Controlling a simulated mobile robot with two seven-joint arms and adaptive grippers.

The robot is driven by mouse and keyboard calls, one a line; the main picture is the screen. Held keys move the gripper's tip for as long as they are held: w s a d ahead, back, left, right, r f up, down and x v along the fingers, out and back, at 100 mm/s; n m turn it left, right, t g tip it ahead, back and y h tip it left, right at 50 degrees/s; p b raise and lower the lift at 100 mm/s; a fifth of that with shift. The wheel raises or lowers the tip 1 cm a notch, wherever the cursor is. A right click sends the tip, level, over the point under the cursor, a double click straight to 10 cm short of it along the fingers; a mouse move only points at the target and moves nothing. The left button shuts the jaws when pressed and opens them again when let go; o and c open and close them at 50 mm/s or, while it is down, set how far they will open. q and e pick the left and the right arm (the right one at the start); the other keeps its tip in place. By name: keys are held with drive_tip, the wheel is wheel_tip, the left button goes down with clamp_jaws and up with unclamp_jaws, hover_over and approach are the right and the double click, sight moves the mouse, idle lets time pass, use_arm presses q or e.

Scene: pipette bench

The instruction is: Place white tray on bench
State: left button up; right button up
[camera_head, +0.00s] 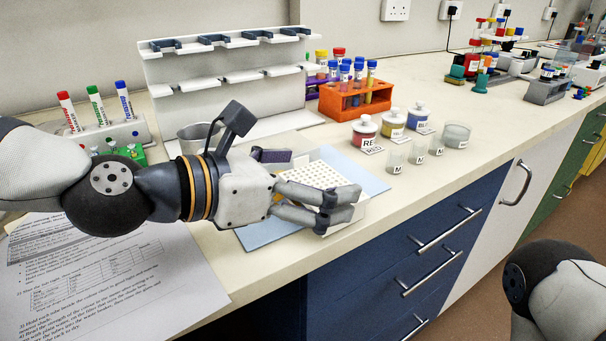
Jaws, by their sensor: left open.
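The white tray (318,174) is a flat plate with a grid of small wells. It lies over a light blue mat (367,180) on the bench (300,255), and a clear rim shows around it. My left gripper (344,204) is open, with its fingers reaching right across the tray's near side and hiding part of it. I cannot tell whether the fingers touch the tray. My right gripper is out of view; only part of my right arm shows at the lower right.
A white pipette rack (225,85) stands behind. An orange tube rack (355,98), lidded jars (364,130) and small beakers (397,158) stand to the right. Marker pens (97,106) and a printed sheet (110,275) are at the left. Bare bench lies along the front edge.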

use_arm(q)
drive_tip(key=p+v, duration=0.1)
drive_tip(key=v, duration=0.2)
drive_tip(key=r+v, duration=0.1)
drive_tip(key=v, duration=0.3)
drive_tip(key=shift+d+r+p, duration=0.1)
drive_tip(key=shift+p, duration=0.3)
drive_tip(key=v, duration=0.1)
drive_tip(key=p+v, duration=0.1)
drive_tip(key=v, duration=0.1)
drive_tip(key=f+p+v, duration=0.1)
drive_tip(key=v, duration=0.1)
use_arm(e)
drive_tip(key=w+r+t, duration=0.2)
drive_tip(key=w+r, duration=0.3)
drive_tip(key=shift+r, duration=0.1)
